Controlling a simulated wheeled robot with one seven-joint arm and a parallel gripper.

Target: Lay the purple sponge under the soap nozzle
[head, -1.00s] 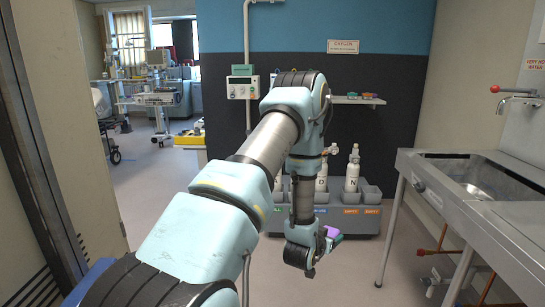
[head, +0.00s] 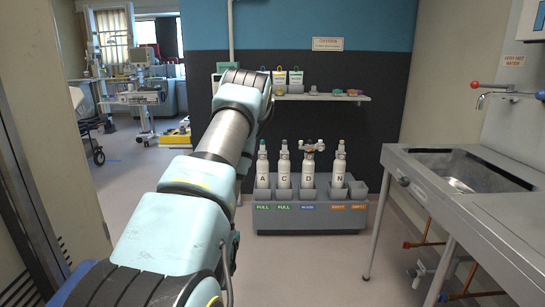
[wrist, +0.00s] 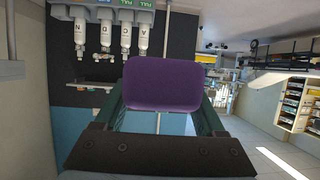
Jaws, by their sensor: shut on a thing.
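The purple sponge (wrist: 165,82) fills the middle of the wrist view as a rounded block. My gripper (wrist: 164,100) is shut on it, with a dark green finger at each side. In the head view my arm hides both the gripper and the sponge. I cannot make out a soap nozzle for certain. A pale box (head: 533,22), cut off at the upper right edge of the head view, hangs on the wall above the sink; its underside is not clear.
A steel sink unit (head: 455,205) with a basin and a tap (head: 495,95) stands at the right. A rack (head: 312,217) of several white bottles stands ahead below a wall shelf (head: 320,97). The floor between rack and sink is clear.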

